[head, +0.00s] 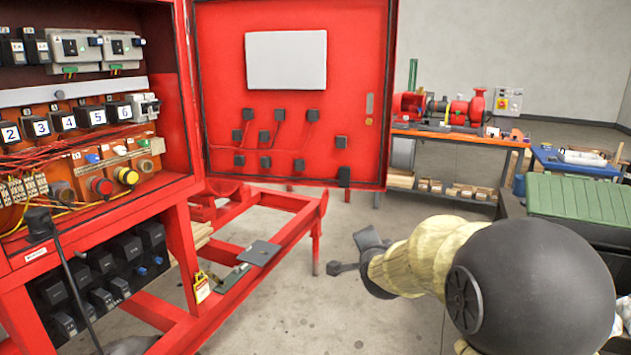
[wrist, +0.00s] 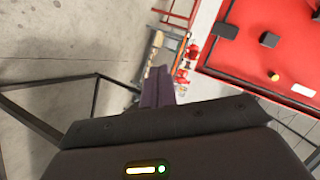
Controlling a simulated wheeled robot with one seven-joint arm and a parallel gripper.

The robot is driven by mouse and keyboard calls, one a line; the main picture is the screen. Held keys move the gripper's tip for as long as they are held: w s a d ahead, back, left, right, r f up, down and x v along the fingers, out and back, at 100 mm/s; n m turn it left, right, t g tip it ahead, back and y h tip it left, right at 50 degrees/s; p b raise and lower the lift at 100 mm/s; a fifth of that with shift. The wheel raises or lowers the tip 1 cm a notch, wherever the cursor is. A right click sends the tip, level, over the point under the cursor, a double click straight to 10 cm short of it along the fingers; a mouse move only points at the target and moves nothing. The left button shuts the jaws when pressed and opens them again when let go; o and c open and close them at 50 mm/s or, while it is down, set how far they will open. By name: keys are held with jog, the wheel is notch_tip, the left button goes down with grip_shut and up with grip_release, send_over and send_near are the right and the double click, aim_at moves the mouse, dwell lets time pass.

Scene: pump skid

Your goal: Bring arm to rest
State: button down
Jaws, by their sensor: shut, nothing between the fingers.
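My arm reaches in from the right of the head view, with a dark round joint and a tan ribbed sleeve. My gripper (head: 343,268) is at its far end, in front of the red skid frame and clear of it, over the floor. The sleeve partly hides it. In the wrist view the dark fingers of my gripper (wrist: 158,86) lie together with nothing between them.
An open red cabinet (head: 95,190) with numbered breakers stands left, its door (head: 230,150) swung out. A yellow padlock tag (head: 201,287) and grey plates lie on the lower red rail. A pump bench (head: 455,135), a blue table (head: 575,163) and a green-lidded bin (head: 580,200) stand right.

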jog(key=s+f+n+g+y, duration=0.1)
jog(key=s+f+n+g, duration=0.6)
jog(key=s, duration=0.7)
jog(key=s+f+n+g, duration=0.4)
jog(key=s+f+n, duration=0.3)
jog(key=s+f, duration=0.45)
jog(key=w+r+p+v, duration=0.1)
jog(key=w+p+v, duration=0.2)
jog(key=p+v, duration=1.6)
jog(key=shift+d+r, duration=0.2)
jog(key=shift+r, duration=0.55)
jog(key=shift+s, duration=0.1)
jog(key=shift+d, duration=0.1)
